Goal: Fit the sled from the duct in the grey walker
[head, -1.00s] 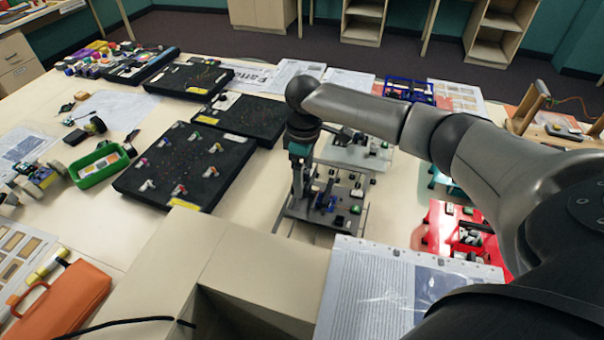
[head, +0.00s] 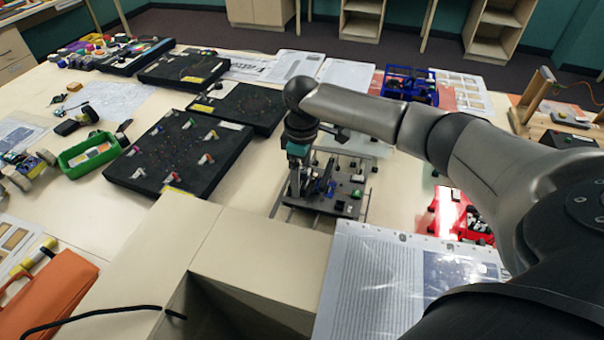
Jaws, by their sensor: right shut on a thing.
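My right gripper (head: 297,192) comes down from above over the grey walker (head: 350,205), a flat grey plate on thin rails with small dark, white and green parts on it. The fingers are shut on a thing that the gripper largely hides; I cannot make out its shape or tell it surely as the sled. A small blue part (head: 324,187) shows right beside the fingers. I cannot tell whether the held thing touches the walker. A beige open box-like channel (head: 205,235), perhaps the duct, stands in front of the walker, its inside dark. My left gripper is not in view.
Black boards (head: 215,178) with small coloured parts lie to the left, near a green tray (head: 72,166). A red tray (head: 446,222) and a printed sheet in a clear sleeve (head: 385,290) are at right. An orange case (head: 62,290) is at lower left.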

